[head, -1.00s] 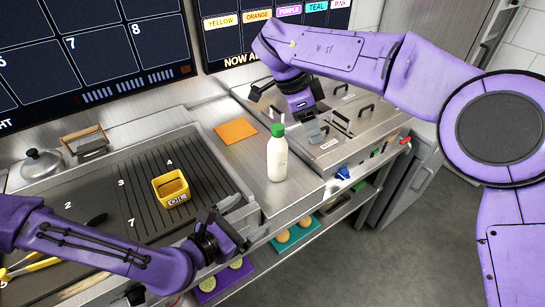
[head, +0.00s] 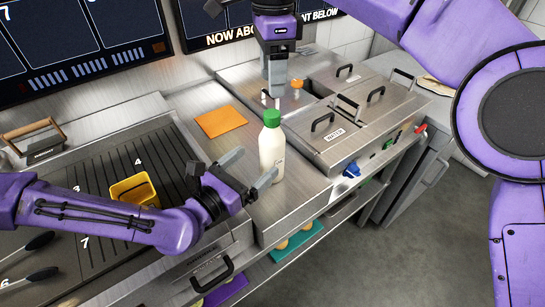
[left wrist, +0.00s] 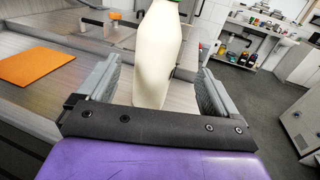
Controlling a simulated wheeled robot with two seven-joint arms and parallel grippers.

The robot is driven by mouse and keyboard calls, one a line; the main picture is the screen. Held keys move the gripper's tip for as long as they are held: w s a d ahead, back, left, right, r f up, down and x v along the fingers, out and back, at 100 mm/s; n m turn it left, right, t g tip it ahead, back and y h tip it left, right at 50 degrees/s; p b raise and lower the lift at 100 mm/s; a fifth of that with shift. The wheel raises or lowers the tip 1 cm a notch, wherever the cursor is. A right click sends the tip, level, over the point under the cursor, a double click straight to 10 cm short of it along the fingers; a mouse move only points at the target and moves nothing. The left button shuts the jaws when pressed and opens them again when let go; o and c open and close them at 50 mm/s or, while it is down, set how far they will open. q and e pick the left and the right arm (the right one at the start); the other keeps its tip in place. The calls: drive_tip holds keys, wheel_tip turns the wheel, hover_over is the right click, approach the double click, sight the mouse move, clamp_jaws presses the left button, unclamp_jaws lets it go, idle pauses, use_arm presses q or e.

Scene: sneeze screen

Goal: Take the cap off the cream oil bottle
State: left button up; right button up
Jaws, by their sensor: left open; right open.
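The cream oil bottle (head: 271,155) with a green cap (head: 271,118) stands upright on the steel counter. In the left wrist view the bottle (left wrist: 157,58) rises between the two fingers, with only the lower edge of the cap showing at the top. My left gripper (head: 250,170) is open, its fingers at either side of the bottle's body with gaps visible. It also shows in the left wrist view (left wrist: 158,92). My right gripper (head: 277,92) is open, pointing down behind and above the bottle, apart from the cap.
An orange mat (head: 221,121) lies left of the bottle. A yellow container (head: 135,190) sits on the ribbed griddle. Steel lids with handles (head: 350,125) cover the counter at right. A blue item (head: 352,170) is at the counter's front edge.

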sight(264, 154)
use_arm(q)
drive_tip(key=x, duration=0.7)
drive_tip(key=shift+w+a+f, duration=0.15)
drive_tip(key=shift+a, duration=0.05)
use_arm(e)
drive_tip(key=shift+w+a+f, duration=0.1)
drive_tip(key=shift+w+f, duration=0.05)
drive_tip(key=shift+w, duration=0.2)
use_arm(q)
drive_tip(key=shift+w+d, duration=0.25)
drive_tip(key=shift+d, duration=0.05)
use_arm(e)
drive_tip(key=shift+s, duration=0.15)
use_arm(q)
drive_tip(key=shift+w, duration=0.1)
